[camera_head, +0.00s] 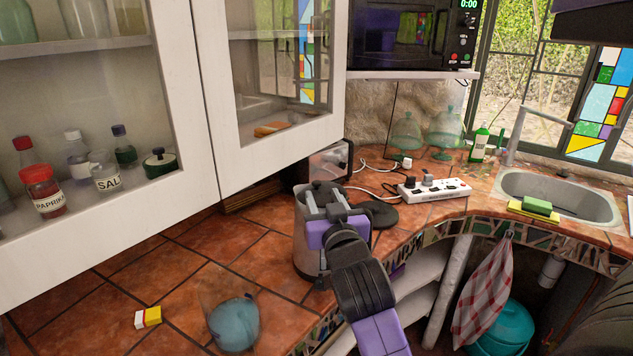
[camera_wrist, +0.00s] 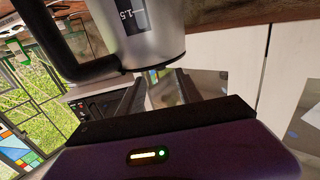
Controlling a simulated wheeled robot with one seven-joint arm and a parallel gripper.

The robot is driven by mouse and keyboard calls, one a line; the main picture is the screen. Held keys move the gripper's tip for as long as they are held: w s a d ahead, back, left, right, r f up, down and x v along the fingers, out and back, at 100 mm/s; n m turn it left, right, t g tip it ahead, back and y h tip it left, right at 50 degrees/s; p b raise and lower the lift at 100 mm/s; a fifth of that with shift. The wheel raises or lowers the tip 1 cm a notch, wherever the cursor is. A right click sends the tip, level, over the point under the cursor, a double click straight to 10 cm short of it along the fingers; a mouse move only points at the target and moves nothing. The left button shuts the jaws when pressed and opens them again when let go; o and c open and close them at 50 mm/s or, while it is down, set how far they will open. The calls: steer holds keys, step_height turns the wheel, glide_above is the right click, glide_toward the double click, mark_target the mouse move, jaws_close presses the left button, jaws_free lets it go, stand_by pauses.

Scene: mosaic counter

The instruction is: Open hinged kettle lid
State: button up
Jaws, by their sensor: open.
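The kettle (camera_head: 303,240) is a silver metal body standing upright on the tiled counter in the head view. In the wrist view its silver side (camera_wrist: 155,45) carries a "1.5" level mark, and a black handle (camera_wrist: 60,55) curves down on the left. My gripper (camera_head: 323,200) is in front of the kettle's upper part in the head view and hides much of it.
A toaster (camera_head: 327,162), a black round base (camera_head: 375,213) and a white power strip (camera_head: 435,189) are behind the kettle. A glass-fronted cabinet (camera_head: 215,100) hangs above left.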

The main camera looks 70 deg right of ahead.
mark_target(318, 185)
steer(key=p+x, duration=0.1)
steer(key=x, duration=0.6)
steer(key=shift+w+d+p, duration=0.2)
steer(key=shift+d+p, duration=0.1)
jaws_close()
stand_by(1.2)
